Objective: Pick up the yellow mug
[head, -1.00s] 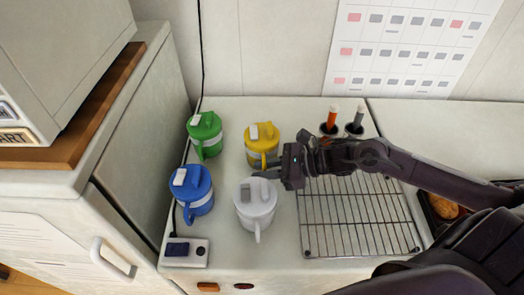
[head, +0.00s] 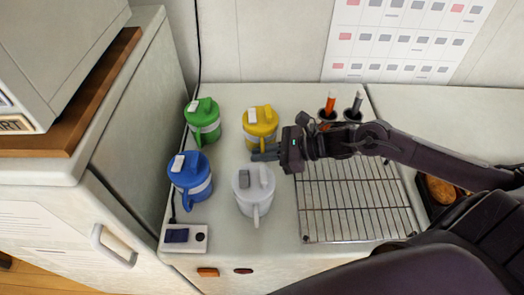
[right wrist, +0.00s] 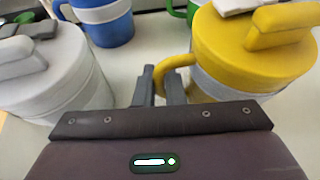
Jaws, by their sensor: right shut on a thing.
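The yellow mug (head: 261,141) stands upright on the counter with its lid on, behind the white mug. It also shows at the right of the right wrist view (right wrist: 225,84). My right gripper (head: 262,153) is at the near side of the yellow mug. In the right wrist view its fingers (right wrist: 160,84) are shut on the mug's yellow handle, part of which they hide. The mug appears to rest on the counter. My left gripper is in neither view now.
The white mug (head: 253,203) stands close in front of the gripper. A blue mug (head: 189,182) and a green mug (head: 209,134) stand to the left. A wire rack (head: 350,220) lies right, with two dark holders behind it. A power strip (head: 185,237) is at front left.

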